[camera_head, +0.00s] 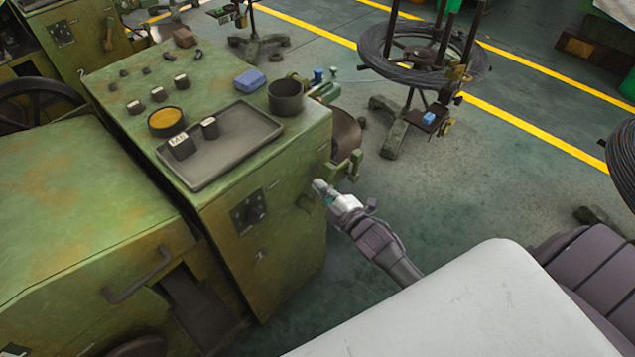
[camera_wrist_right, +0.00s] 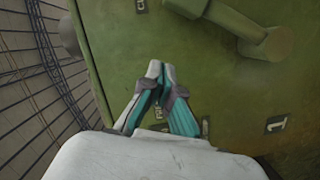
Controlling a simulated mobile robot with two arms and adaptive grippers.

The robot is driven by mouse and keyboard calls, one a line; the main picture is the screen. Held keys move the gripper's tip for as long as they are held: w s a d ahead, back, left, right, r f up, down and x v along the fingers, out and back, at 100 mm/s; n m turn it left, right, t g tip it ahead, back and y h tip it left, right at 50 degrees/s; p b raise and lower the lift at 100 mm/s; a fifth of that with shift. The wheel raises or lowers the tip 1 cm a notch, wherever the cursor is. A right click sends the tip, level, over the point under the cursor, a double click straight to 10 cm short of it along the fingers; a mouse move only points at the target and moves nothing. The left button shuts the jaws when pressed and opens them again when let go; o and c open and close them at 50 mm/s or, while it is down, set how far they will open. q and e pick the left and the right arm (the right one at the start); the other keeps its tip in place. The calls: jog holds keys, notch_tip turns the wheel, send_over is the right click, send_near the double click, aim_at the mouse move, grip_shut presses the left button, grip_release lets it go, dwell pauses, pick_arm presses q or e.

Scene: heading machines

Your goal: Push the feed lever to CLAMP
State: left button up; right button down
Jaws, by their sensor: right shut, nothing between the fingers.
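The feed lever (camera_wrist_right: 225,18) is a green arm on a round hub at the top right of the right wrist view, on the green machine face. Its arm runs from the hub to the upper left and leaves the frame. Small plates near the fingers are partly hidden; I cannot read CLAMP. My left gripper is out of view.
The green machine (camera_head: 290,250) carries a grey tray (camera_head: 235,150), a dark cup (camera_head: 286,97) and a blue block (camera_head: 250,80) on top. A wire coil stand (camera_head: 425,70) stands behind. Floor to the machine's right is open.

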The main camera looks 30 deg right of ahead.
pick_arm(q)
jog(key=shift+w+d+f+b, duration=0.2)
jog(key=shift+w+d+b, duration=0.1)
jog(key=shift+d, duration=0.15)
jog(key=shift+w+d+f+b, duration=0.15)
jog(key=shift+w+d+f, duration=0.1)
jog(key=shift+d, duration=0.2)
pick_arm(e)
jog(key=s+d, duration=0.2)
jog(key=s, duration=0.4)
jog(key=shift+s+r, duration=0.2)
jog(key=shift+s, duration=0.05)
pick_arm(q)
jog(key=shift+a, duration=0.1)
pick_arm(e)
jog(key=shift+a, duration=0.1)
